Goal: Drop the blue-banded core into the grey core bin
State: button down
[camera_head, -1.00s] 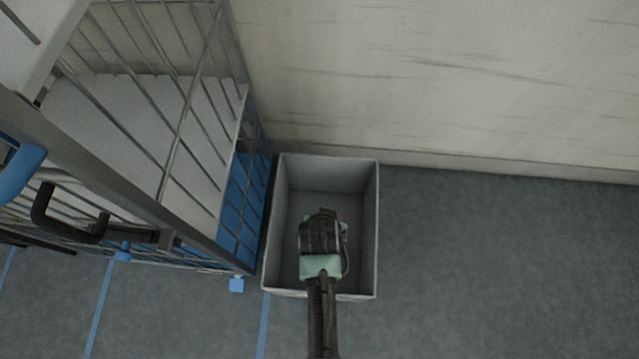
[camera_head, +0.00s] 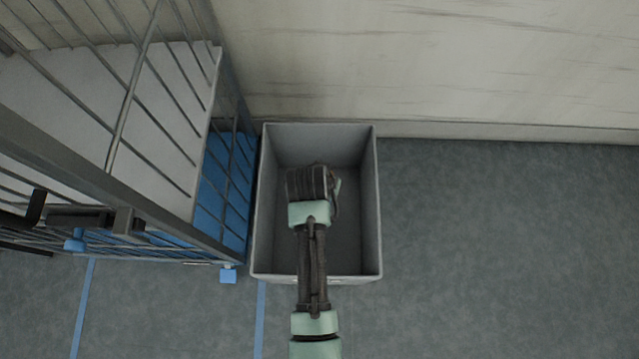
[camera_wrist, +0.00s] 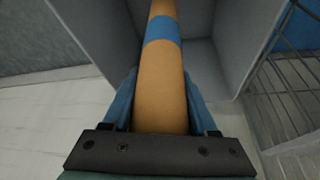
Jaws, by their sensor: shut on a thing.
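The blue-banded core (camera_wrist: 161,92) is a tan tube with a blue band, seen in the wrist view running up from between my fingers. My gripper (camera_wrist: 162,108) is shut on it, with a blue finger on each side. The grey core bin (camera_head: 368,225) is an open-topped box standing on the floor in the head view. My arm reaches over its near rim, and my wrist is above the bin's opening. In the wrist view the core's far end points toward the inside of the bin (camera_wrist: 218,65). In the head view the core and fingertips are hidden beneath my wrist.
A wire cage trolley (camera_head: 125,100) with pale shelves and a blue base stands close against the bin's left side. A pale wall (camera_head: 450,65) runs behind the bin. The grey floor (camera_head: 500,240) to the right is clear. Blue lines mark the floor at left.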

jog(key=shift+f+b, duration=0.3)
jog(key=shift+f, duration=0.3)
jog(key=shift+c, duration=0.5)
grip_release()
jog(key=p+v, duration=0.4)
jog(key=v, duration=0.9)
